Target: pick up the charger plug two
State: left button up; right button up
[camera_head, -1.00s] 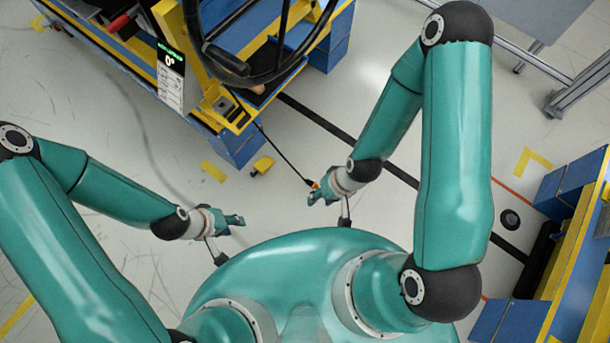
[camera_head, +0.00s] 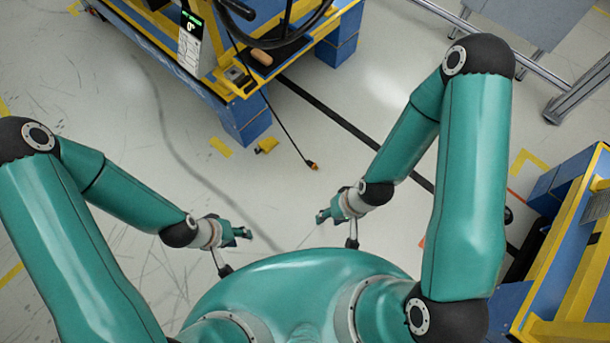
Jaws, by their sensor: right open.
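A dark plug with an orange tip (camera_head: 313,165) lies at the end of a black cable, apparently on the floor near the middle of the view. I cannot read any label that says which plug it is. My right gripper (camera_head: 321,217) is open and empty, below the plug in the picture and clear of it. My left gripper (camera_head: 246,233) is low and left of the plug, with nothing visible in it. Its fingers are too small to tell whether they are open.
Another blue and yellow stand (camera_head: 560,270) is at right. The floor between my grippers and the plug is clear.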

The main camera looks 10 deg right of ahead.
aim_at(310, 163)
jog(key=z, duration=0.2)
jog(key=i, duration=0.9)
jog(key=u, duration=0.1)
